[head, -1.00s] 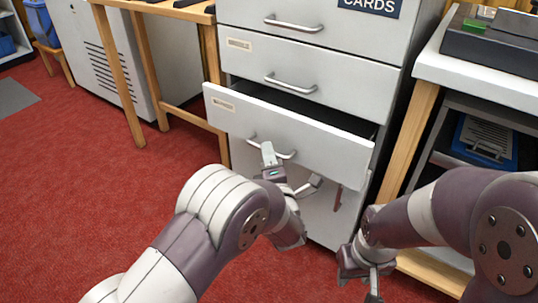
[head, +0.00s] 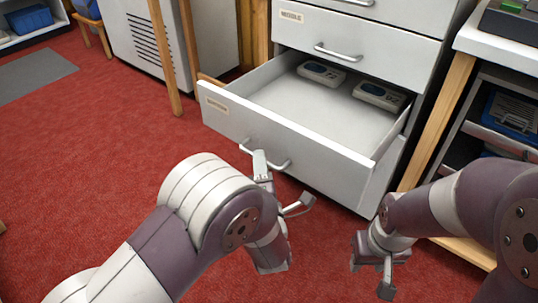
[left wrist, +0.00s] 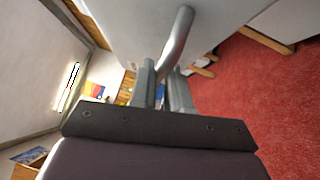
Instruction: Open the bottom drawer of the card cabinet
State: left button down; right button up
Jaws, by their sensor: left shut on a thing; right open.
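The card cabinet (head: 385,52) stands at the top centre right of the head view. Its bottom drawer (head: 285,148) is pulled well out, and its inside shows. The drawer's curved metal handle (head: 283,166) is on the front panel. My left gripper (head: 262,165) is at the handle and shut on it; the left wrist view shows the bar of the handle (left wrist: 178,42) between the fingers (left wrist: 160,88). My right gripper (head: 373,270) is open and empty, low in front of the cabinet's right side, apart from the drawer.
Two grey-white devices with dark screens (head: 321,73) (head: 379,96) lie at the back of the drawer. The middle drawer (head: 350,42) is shut. A wooden-legged bench (head: 433,125) with a shelf stands close on the right. Red carpet (head: 120,150) is clear on the left.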

pick_arm(q)
jog(key=shift+s+a+f, duration=0.1)
jog(key=shift+s+a, duration=0.2)
jog(key=shift+s, duration=0.2)
jog(key=c, duration=1.2)
grip_release()
jog(key=shift+o, duration=0.2)
jog(key=b+v, duration=0.2)
jog(key=v, duration=1)
jog(key=shift+s, duration=0.35)
